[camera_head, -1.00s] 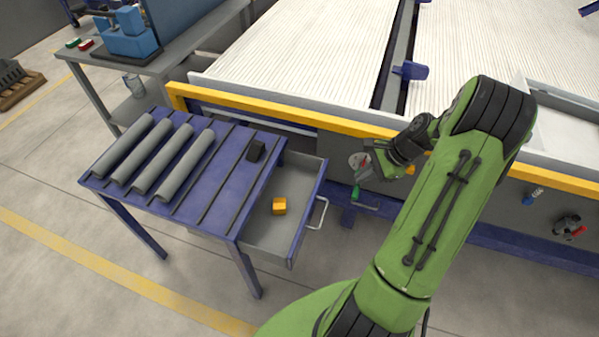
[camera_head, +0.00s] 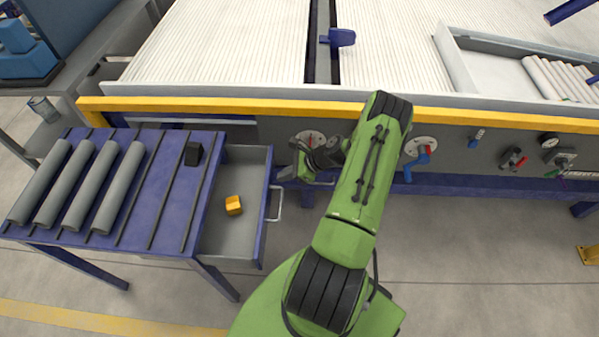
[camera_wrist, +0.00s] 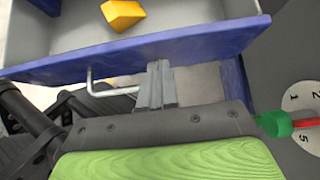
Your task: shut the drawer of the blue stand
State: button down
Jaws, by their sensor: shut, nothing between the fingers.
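The blue stand (camera_head: 172,200) is at the left in the head view, its drawer (camera_head: 228,235) pulled out on the right side. An orange block (camera_head: 233,205) lies inside the drawer; it also shows in the wrist view (camera_wrist: 122,14). The drawer has a blue front (camera_wrist: 200,42) and a grey bar handle (camera_head: 276,204), which also shows in the wrist view (camera_wrist: 92,82). My gripper (camera_head: 285,175) is just right of the drawer front, near its far end. In the wrist view my gripper's fingers (camera_wrist: 155,75) are shut and empty, close to the front beside the handle; contact is unclear.
Several grey pipes (camera_head: 90,185) and a black block (camera_head: 193,153) lie on the stand's top. A long machine with a yellow rail (camera_head: 240,109) runs behind, with dials and valves on its panel (camera_head: 470,160). Floor right of my arm is clear.

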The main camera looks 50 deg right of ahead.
jog(key=shift+w+a, duration=0.7)
jog(key=shift+w, duration=0.15)
